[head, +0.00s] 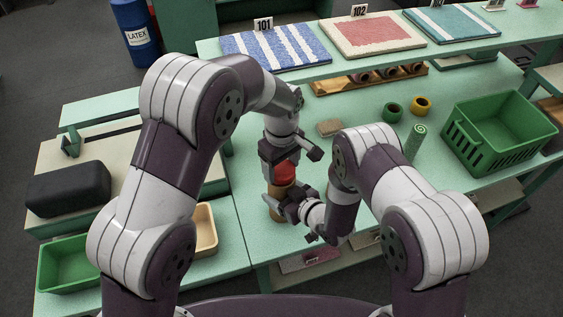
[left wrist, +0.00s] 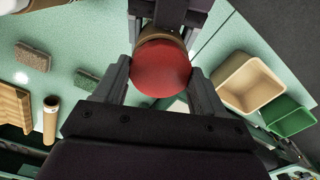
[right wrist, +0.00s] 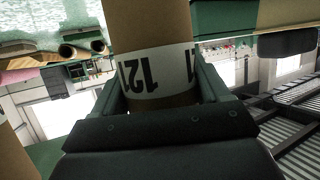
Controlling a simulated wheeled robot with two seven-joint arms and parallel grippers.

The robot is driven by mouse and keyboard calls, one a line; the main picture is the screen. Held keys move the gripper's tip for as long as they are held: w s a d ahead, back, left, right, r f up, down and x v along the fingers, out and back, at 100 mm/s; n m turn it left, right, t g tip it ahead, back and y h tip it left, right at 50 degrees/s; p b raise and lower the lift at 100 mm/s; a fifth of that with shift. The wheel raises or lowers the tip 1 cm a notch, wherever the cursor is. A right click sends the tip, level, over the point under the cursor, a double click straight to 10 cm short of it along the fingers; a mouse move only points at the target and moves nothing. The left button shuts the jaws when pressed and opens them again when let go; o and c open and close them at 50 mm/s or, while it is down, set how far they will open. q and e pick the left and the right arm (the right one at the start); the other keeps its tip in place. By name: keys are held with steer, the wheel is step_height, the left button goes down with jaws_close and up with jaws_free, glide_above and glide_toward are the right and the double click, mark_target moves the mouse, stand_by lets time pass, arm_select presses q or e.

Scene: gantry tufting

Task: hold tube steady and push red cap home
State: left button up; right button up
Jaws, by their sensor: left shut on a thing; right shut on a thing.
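A brown cardboard tube (head: 275,213) stands upright on the green table, with the red cap (head: 285,171) at its top end. My left gripper (head: 284,160) is above the tube and shut on the red cap; the left wrist view shows the round cap (left wrist: 161,68) between both fingers. My right gripper (head: 284,198) is shut around the tube below the cap. The right wrist view shows the tube with its white label (right wrist: 155,70), marked 121, between the fingers. How deep the cap sits in the tube is hidden.
A beige bin (head: 205,230) and green bin (head: 68,265) are at the left. A brown block (head: 329,127) lies behind the grippers.

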arm_select(q)
steer(key=shift+f, duration=0.3)
steer(key=o, duration=1.2)
steer(key=shift+o, duration=0.2)
steer(key=shift+r, duration=0.1)
steer(key=shift+r, duration=1.65)
jaws_close()
steer(key=shift+f, duration=1.05)
steer(key=shift+r, duration=0.1)
